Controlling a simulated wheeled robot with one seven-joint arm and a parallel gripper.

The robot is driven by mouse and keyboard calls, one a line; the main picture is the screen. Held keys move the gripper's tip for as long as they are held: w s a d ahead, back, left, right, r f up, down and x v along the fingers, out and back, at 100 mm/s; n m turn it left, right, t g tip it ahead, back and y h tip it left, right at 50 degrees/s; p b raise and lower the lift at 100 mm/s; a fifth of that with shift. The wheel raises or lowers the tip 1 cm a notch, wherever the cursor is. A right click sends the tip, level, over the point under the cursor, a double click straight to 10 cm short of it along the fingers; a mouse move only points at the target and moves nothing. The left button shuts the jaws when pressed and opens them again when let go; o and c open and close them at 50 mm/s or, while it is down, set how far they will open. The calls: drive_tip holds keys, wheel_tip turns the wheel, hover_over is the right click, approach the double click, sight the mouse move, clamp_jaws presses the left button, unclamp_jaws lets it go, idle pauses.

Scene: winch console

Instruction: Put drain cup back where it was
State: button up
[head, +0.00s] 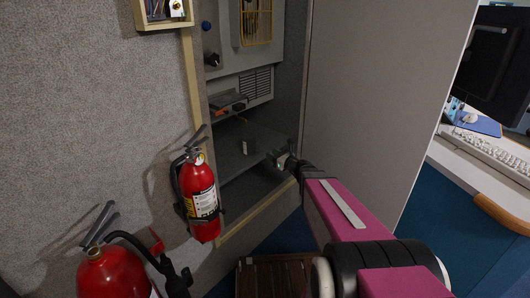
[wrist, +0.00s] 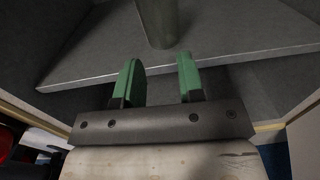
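A small grey cup-like object, apparently the drain cup (head: 248,147), stands on the grey shelf (head: 232,158) inside the console recess. In the wrist view, a grey upright cylinder (wrist: 159,22), apparently the same cup, stands on the shelf just beyond my fingertips, its top cut off by the frame edge. My gripper (head: 283,160) is at the right side of the recess, near the shelf's front edge. The wrist view shows my gripper (wrist: 158,68) with its green fingers apart and nothing between them. The fingers appear lined up with the cylinder, not around it.
A red fire extinguisher (head: 202,200) hangs at the recess's left edge; another (head: 112,272) stands lower left. A tall grey panel (head: 385,90) bounds the right. An orange-and-grey item (head: 230,106) lies on an upper ledge. A lower compartment opens below the shelf.

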drive_tip(key=s+a+f+n+g+h, duration=0.1)
drive_tip(key=s+f+n+g, duration=0.2)
drive_tip(key=s+n+g, duration=0.35)
drive_tip(key=s+a+f+n+g+h, duration=0.1)
drive_tip(key=s+f+n+g+h, duration=0.15)
drive_tip(key=s+n, duration=0.55)
drive_tip(key=s+d+f+n+g+h, duration=0.3)
drive_tip(key=s+d+n+h, duration=0.6)
drive_tip(key=n, duration=0.4)
drive_tip(key=shift+d+f+g, duration=0.15)
drive_tip(key=shift+d+g, duration=0.1)
drive_tip(key=shift+g, duration=0.45)
drive_tip(key=shift+s, duration=0.1)
